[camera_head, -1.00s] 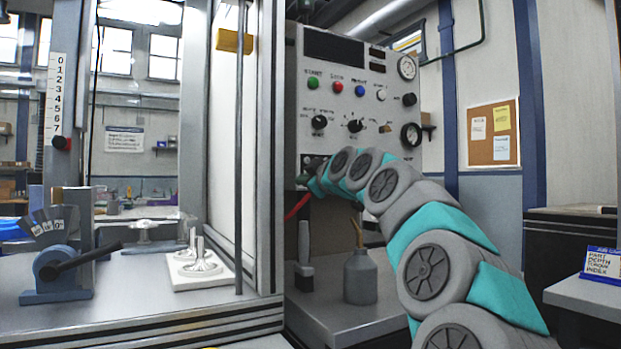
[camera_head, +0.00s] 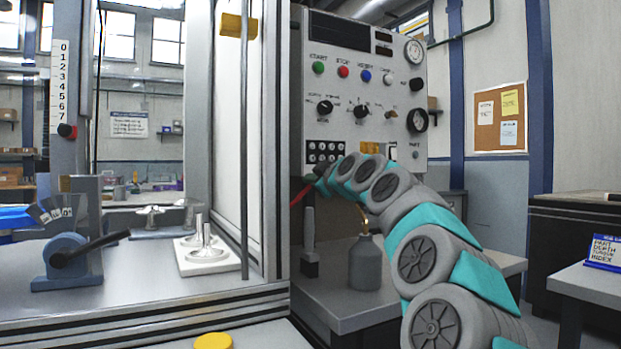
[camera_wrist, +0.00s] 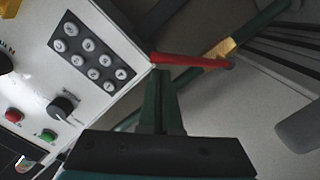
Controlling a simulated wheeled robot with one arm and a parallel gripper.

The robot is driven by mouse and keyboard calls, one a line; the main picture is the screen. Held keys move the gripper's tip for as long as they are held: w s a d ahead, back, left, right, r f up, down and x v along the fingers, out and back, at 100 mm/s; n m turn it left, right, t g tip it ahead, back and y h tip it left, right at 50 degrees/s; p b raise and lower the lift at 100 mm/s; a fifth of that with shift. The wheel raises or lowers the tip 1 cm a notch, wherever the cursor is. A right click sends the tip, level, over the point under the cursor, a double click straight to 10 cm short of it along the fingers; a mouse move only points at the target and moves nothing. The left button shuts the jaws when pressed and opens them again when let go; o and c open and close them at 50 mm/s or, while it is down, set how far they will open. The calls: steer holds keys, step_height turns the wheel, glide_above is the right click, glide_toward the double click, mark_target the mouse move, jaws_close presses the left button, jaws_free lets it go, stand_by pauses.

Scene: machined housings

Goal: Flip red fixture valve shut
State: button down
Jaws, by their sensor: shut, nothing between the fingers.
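The red valve lever (camera_wrist: 190,60) shows in the wrist view, running from a brass-coloured valve body (camera_wrist: 221,48) on a dark green pipe (camera_wrist: 262,20). The lever lies at an angle to the pipe. My gripper (camera_wrist: 158,72) has its dark green fingers together, with nothing between them. Its fingertips are just below the lever's free left end; I cannot tell whether they touch. In the head view, a short piece of the red lever (camera_head: 300,192) shows left of my gripper (camera_head: 318,172). The valve body is not visible there.
A control panel (camera_head: 330,80) with buttons and a keypad (camera_head: 325,152) stands beside my gripper. A grey bottle (camera_head: 366,265) stands on the bench below. A machine frame post (camera_head: 268,120) rises at left. A dark cabinet (camera_head: 570,235) and side table are at right.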

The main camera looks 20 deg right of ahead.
steer(key=shift+f, duration=0.15)
steer(key=shift+d+f+b, duration=0.25)
steer(key=shift+d+b, duration=0.25)
steer(key=shift+b, duration=0.55)
steer(key=s+a+r, duration=0.2)
steer(key=s+r, duration=0.1)
steer(key=s, duration=0.8)
steer(key=w+d+f+m, duration=0.1)
steer(key=w+f, duration=0.2)
steer(key=w, duration=0.7)
steer(key=shift+w+p, duration=0.4)
steer(key=shift+p, duration=0.05)
